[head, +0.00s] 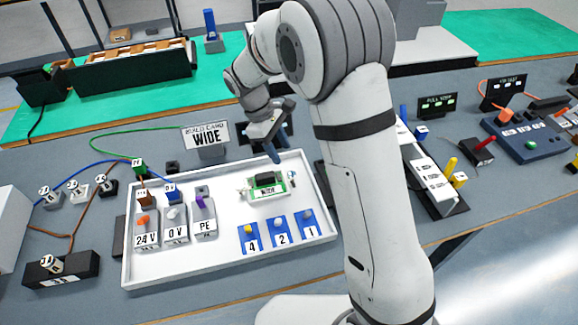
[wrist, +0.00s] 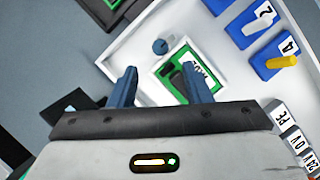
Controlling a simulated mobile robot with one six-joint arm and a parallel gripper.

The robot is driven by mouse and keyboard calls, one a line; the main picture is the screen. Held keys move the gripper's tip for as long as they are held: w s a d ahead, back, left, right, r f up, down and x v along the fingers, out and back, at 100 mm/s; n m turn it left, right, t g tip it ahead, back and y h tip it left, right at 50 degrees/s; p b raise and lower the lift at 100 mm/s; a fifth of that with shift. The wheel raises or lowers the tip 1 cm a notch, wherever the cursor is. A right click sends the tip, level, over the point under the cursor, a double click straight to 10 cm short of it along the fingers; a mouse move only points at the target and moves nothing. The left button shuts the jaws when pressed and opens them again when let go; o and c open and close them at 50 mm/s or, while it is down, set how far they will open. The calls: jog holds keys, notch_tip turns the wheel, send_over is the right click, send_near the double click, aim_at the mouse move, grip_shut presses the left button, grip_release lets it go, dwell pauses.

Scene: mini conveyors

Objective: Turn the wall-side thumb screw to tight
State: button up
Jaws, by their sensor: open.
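The green board holder marked WIDE (head: 268,188) sits in the white tray (head: 225,262), with a dark block on top. A small round blue-grey knob, which looks like a thumb screw (wrist: 160,46), stands beside one end of the board (wrist: 166,72) in the wrist view. I cannot tell whether it is the wall-side one, or how tight it is. A small part (head: 242,191) at the board's left end is too small to make out. My gripper (head: 277,145) is open and empty above the tray's back edge. Its two blue fingers (wrist: 158,72) show apart, with the board beyond them.
Blue cards with pegs (head: 281,226) lie along the tray's front. Terminal blocks marked 24V, 0V and PE (head: 205,226) stand at its left. A BOARD CARD WIDE sign (head: 206,136) stands behind the tray. My arm hides the area right of the tray.

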aim_at(292, 174)
jog(key=x, duration=0.7)
jog(key=shift+d+f, duration=0.15)
jog(key=shift+f, duration=0.2)
grip_shut()
